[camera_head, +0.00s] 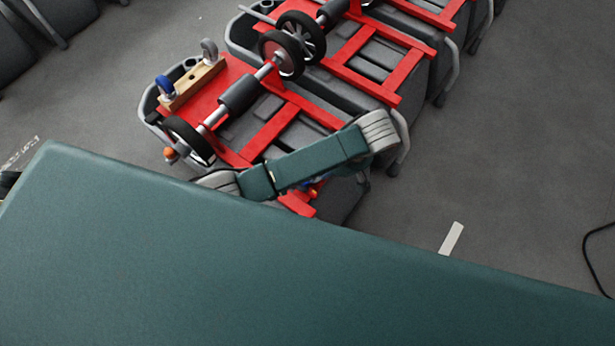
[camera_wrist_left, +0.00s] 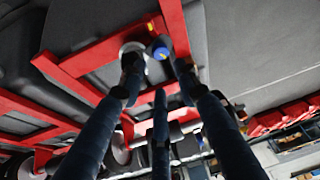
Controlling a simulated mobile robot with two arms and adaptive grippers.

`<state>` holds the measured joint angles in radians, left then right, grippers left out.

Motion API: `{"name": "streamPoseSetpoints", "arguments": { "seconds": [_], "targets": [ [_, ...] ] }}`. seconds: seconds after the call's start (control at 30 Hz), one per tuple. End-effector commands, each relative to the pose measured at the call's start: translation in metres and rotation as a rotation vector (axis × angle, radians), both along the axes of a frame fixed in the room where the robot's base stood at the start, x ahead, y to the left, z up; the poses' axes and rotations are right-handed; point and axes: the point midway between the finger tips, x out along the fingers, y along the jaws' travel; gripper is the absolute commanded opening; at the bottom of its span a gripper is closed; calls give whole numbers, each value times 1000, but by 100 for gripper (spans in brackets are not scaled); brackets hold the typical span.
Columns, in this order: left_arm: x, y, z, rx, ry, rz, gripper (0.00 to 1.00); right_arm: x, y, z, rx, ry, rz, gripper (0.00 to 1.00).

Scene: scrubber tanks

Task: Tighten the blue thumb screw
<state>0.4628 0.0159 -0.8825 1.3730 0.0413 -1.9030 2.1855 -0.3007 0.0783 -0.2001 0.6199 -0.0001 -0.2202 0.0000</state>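In the left wrist view a round blue knob (camera_wrist_left: 161,51) with a small yellow mark, apparently the blue thumb screw, shows beside a red frame bar (camera_wrist_left: 176,28). My left gripper (camera_wrist_left: 157,68) has its dark fingers spread, with two tips on either side of the knob and a third finger below. The knob appears just beyond the tips; contact cannot be told. In the head view my left arm reaches over the red frame (camera_head: 262,145) and largely hides the gripper. Small blue and orange bits (camera_head: 313,190) show under the arm. My right gripper is not in view.
Grey scrubber tanks with red frames and black wheels (camera_head: 281,54) stand in a row. A wooden block (camera_head: 193,86) at the left end carries a blue wheel-like part (camera_head: 165,86) and a grey one (camera_head: 209,50). Open grey floor (camera_head: 510,150) lies to the right.

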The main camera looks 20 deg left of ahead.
Motion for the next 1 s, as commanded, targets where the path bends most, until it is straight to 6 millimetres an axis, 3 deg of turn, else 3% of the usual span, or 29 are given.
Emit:
{"name": "streamPoseSetpoints", "arguments": {
  "seconds": [0.5,0.7,0.97,1.0],
  "targets": [
    [5,34,-81,1,1,-1,32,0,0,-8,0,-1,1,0],
    [6,39,-94,-2,1,-2,32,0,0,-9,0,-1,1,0],
    [6,39,-95,-2,1,-2,32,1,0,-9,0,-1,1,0],
    [6,39,-95,-2,1,-3,28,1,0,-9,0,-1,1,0]
  ]
}}
